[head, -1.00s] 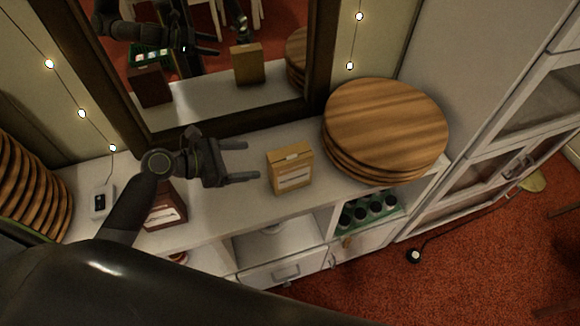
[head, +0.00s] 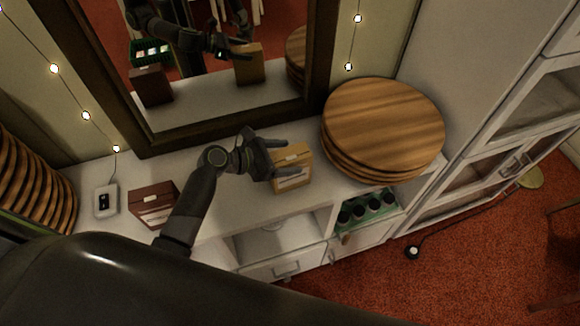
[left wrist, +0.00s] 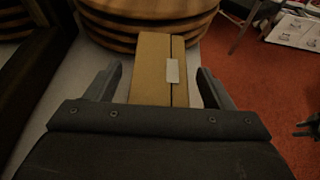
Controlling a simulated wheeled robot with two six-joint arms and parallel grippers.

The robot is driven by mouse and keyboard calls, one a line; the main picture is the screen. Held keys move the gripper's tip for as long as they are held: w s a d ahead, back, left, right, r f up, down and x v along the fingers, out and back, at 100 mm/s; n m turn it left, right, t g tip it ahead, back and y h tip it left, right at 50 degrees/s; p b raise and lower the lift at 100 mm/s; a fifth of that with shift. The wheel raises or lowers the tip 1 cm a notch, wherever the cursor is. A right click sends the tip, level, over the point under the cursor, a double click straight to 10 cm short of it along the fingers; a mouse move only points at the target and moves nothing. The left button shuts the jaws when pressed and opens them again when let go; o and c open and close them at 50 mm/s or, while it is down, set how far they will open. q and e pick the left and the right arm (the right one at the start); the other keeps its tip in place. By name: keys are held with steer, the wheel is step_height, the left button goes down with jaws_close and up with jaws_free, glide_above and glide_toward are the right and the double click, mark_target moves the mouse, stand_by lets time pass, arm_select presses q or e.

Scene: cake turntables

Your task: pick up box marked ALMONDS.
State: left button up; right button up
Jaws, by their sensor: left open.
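A tan box (head: 292,174) with a pale label stands upright on the white cabinet top. A dark brown box (head: 153,204) with a white label stands further left. The lettering on both is too small to read, so I cannot tell which says ALMONDS. My left gripper (head: 287,158) is open at the tan box. In the left wrist view, the tan box (left wrist: 152,66) lies between the open fingers (left wrist: 160,80), with a visible gap on the right side. A dark jaw-like shape (left wrist: 308,128) at that view's right edge may be my right gripper; its state is unclear.
A stack of round wooden boards (head: 384,125) stands close right of the tan box. A framed mirror (head: 225,115) rises behind. A small white device (head: 105,200) sits at left. A green crate with dark-topped jars (head: 368,210) is on the shelf below.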

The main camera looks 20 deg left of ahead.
arm_select(q)
jaws_close()
stand_by(0.5)
steer(key=shift+r, duration=0.1)
